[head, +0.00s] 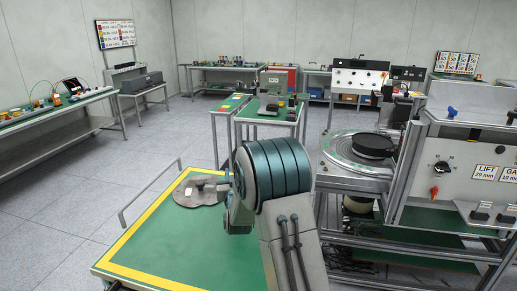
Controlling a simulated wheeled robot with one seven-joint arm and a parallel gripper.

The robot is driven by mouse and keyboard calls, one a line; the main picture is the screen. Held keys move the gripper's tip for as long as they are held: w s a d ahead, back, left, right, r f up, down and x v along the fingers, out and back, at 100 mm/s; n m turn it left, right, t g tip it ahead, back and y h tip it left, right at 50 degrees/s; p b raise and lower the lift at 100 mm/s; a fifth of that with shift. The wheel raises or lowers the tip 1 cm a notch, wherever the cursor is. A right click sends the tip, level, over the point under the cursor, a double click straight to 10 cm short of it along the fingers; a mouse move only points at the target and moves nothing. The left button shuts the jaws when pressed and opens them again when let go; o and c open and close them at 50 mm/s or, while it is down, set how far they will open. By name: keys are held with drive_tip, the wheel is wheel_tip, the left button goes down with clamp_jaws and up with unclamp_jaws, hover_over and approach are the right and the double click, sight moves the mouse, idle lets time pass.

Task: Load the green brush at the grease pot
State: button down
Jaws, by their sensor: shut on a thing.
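My arm reaches up from the bottom centre of the head view, and its large teal joint blocks the middle. I cannot make out my gripper's fingers; they are hidden behind the arm or too small to tell. I cannot make out a green brush or anything that is clearly a grease pot. A flat grey round piece (207,196) with small pale parts on it lies on the green tabletop with a yellow border (160,245), just left of my arm.
A machine frame with a round plate and black disc (375,145) stands close right, beside a control panel (470,175). A small green-topped table (265,116) stands beyond my arm. A long bench (50,112) is at the left. Open floor (60,190) lies between.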

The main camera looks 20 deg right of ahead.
drive_tip(key=w+d+r+m+h+b, duration=0.5)
drive_tip(key=w+d+r+h+b, duration=0.25)
drive_tip(key=d+h+b, duration=0.35)
drive_tip(key=shift+s+a+f+y+b, duration=0.15)
drive_tip(key=shift+f+y+b, duration=0.4)
drive_tip(key=shift+f+b, duration=0.65)
drive_tip(key=shift+w+a+f+y+b, duration=0.1)
drive_tip(key=shift+f+y+b, duration=0.45)
drive_tip(key=shift+f+b, duration=0.6)
drive_tip(key=shift+f+b, duration=0.6)
drive_tip(key=shift+f, duration=0.35)
idle(0.5)
wheel_tip(320, 180, up, 7)
drive_tip(key=p, duration=0.4)
drive_tip(key=shift+r, duration=0.15)
idle(0.4)
idle(0.5)
